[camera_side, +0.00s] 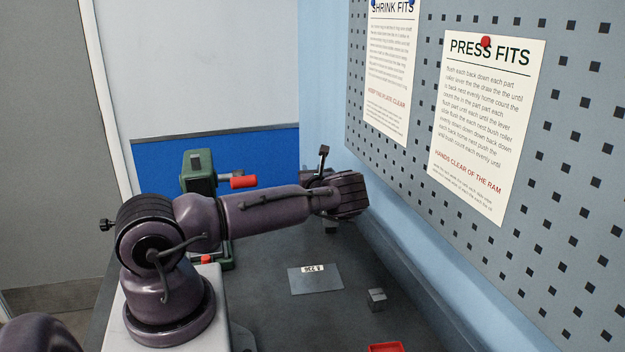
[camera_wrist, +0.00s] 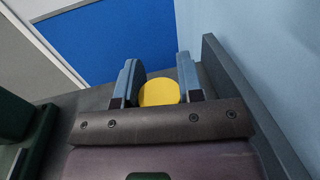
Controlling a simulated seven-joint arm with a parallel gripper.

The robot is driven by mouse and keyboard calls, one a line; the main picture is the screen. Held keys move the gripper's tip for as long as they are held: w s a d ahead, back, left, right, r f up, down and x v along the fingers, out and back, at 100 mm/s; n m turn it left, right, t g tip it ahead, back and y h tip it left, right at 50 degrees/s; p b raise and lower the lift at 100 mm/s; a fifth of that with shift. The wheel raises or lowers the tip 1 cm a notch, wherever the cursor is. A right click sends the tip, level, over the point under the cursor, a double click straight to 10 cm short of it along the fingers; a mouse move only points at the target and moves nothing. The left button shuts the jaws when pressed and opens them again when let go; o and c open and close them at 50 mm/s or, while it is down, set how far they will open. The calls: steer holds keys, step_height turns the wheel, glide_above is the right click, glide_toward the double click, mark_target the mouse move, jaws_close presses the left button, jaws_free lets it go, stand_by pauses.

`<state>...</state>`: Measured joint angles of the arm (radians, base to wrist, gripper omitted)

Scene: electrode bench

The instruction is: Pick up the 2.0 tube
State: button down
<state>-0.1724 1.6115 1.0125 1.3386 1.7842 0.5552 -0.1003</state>
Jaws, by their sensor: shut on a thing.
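My gripper (camera_wrist: 157,72) shows in the wrist view with its two grey-blue fingers on either side of a yellow round-faced thing (camera_wrist: 160,93). The fingers are shut on it. A dark rounded edge shows between it and the left finger. I see no 2.0 marking on it, so I cannot tell that it is the 2.0 tube. In the side view my arm reaches across the bench, and my wrist hides the fingers and what they hold.
A grey plate with a small label (camera_side: 314,281) lies on the bench (camera_side: 275,325). A grey metal block (camera_side: 376,299) and a red tray (camera_side: 385,347) are nearer the front. A green press with a red handle (camera_side: 197,168) stands behind my arm. The pegboard wall (camera_side: 560,150) bounds the right.

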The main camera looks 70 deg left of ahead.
steer(key=s+d+r, duration=0.8)
steer(key=d+r, duration=0.3)
steer(key=r, duration=0.1)
steer(key=shift+s+d, duration=0.15)
steer(key=shift+d, duration=0.05)
